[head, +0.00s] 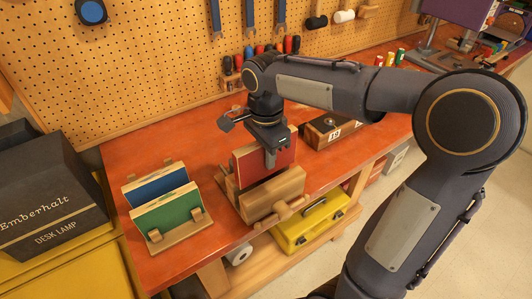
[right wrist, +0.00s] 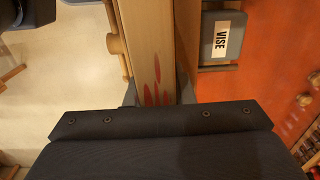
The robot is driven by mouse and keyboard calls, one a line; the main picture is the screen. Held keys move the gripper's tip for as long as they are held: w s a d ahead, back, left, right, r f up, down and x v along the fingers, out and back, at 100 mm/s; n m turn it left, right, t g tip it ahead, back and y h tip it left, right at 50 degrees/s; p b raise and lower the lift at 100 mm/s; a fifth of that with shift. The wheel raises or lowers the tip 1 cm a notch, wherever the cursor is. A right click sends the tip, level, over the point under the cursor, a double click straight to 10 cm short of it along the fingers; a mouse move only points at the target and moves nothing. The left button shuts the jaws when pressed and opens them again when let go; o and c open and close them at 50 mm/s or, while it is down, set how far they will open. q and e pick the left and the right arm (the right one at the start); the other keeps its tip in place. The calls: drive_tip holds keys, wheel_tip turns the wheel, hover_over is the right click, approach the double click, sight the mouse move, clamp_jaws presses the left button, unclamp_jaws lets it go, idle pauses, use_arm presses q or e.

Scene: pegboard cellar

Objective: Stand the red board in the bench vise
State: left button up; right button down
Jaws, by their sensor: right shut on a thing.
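The red board (head: 250,162) stands upright, or nearly so, at the wooden bench vise (head: 274,193). Its lower part is hidden behind the vise's front jaw, so I cannot tell whether it rests on the bottom or is clamped. My right gripper (head: 271,158) points down and is shut on the board's upper edge. In the right wrist view, a pale wooden piece with red streaks (right wrist: 150,65) runs up from the dark gripper body, and a grey block labelled VISE (right wrist: 222,38) is beside it. My left gripper is not in view.
A wooden rack (head: 184,237) holds a blue board (head: 158,186) and a green board (head: 168,214) left of the vise. A wooden box (head: 327,130) stands behind it to the right. A yellow toolbox (head: 310,222) is below. Bare orange benchtop (head: 190,143) shows at the back left.

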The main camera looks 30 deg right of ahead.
drive_tip(key=shift+f+b, duration=1.1)
drive_tip(key=shift+f, duration=0.45)
drive_tip(key=shift+f, duration=0.1)
drive_tip(key=shift+f+b, duration=0.6)
drive_tip(key=shift+f, duration=0.05)
drive_tip(key=c, duration=1.2)
unclamp_jaws()
drive_tip(key=shift+o, duration=0.2)
drive_tip(key=shift+r, duration=0.1)
wheel_tip(320, 180, up, 10)
drive_tip(key=p, duration=0.9)
